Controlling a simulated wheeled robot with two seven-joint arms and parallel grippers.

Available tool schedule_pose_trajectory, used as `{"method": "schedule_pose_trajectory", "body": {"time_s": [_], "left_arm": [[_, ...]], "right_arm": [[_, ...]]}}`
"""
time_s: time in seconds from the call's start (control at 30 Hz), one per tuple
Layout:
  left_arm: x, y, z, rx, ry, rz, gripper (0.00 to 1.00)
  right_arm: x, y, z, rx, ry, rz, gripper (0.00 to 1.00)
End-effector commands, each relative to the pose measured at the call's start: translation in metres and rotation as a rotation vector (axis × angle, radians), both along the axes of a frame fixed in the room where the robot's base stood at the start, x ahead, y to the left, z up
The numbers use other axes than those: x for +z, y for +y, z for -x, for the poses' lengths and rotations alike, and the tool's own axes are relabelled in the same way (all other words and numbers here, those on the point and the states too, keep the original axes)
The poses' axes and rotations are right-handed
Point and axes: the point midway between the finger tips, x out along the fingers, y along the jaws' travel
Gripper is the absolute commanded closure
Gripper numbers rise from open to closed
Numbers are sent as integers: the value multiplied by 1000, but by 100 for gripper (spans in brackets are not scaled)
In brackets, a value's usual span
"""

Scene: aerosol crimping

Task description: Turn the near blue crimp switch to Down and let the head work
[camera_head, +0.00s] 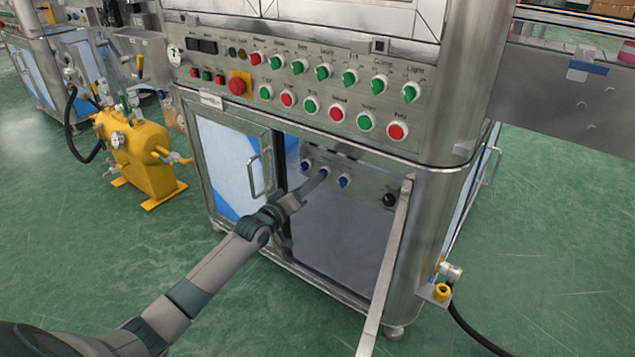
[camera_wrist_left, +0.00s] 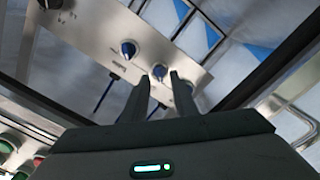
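Three blue switches sit in a row on a metal panel inside the open cabinet: left (camera_head: 304,165), middle (camera_head: 323,173) and right (camera_head: 344,181). My left gripper (camera_head: 312,184) reaches into the cabinet at the middle switch. In the left wrist view, its two dark fingers (camera_wrist_left: 160,82) are apart, with a blue switch (camera_wrist_left: 158,71) showing between and just beyond the tips. I cannot tell whether they touch it. Another blue switch (camera_wrist_left: 128,49) is clear of the fingers. Switch labels are too small to read. My right gripper is not in view.
A black knob (camera_head: 389,200) sits on the same panel at right. The open cabinet door (camera_head: 388,270) stands edge-on right of the opening; the left door (camera_head: 232,165) is shut. Red and green controls (camera_head: 338,114) line the panel above. A yellow tank (camera_head: 145,160) stands at left.

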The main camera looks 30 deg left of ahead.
Motion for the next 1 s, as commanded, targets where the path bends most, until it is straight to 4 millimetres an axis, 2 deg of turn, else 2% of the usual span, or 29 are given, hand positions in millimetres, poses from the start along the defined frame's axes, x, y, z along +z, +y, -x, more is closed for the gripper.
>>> {"method": "schedule_pose_trajectory", "body": {"time_s": [0.1,0.3,0.7,0.8,1.0], "left_arm": [[-1,-2,-15,0,-1,1,74],[-1,-4,-29,0,0,1,74],[0,-5,-32,0,0,1,74],[0,-5,-32,0,0,0,98],[0,-4,-32,0,0,0,100]], "right_arm": [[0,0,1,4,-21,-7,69],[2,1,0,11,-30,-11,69],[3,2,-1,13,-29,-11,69],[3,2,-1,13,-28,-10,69],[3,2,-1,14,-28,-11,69]]}}
